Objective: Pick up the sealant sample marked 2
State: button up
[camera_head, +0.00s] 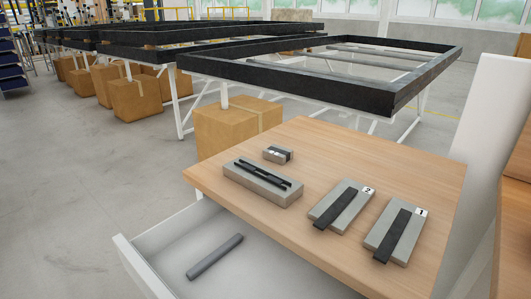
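The sealant sample marked 2 (338,209) lies flat on the wooden worktop in the camera_head view, right of the middle. It is a grey plate with a black strip along it. A white label with a 2 sits at its far right corner. The black strip sticks out past the near end of the plate. A like sample marked 1 (395,236) lies just to its right and nearer, with a gap between them. My gripper is not in view.
The wooden worktop (320,150) also bears a grey tray (255,188) with black pieces and a small grey block (275,157). Below, an open white drawer (145,270) holds a grey cylinder (215,257). Cardboard boxes (225,130) and dark frames (300,78) stand behind.

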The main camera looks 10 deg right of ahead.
aim_at(274, 154)
jog(key=i+j+z, duration=0.2)
jog(key=j, duration=0.25)
jog(key=j+z, duration=0.25)
jog(key=j, duration=0.2)
jog(key=i+j+z, duration=0.2)
jog(key=j, duration=0.25)
jog(key=j+z, duration=0.4)
jog(key=j, duration=0.35)
jog(key=i, duration=0.4)
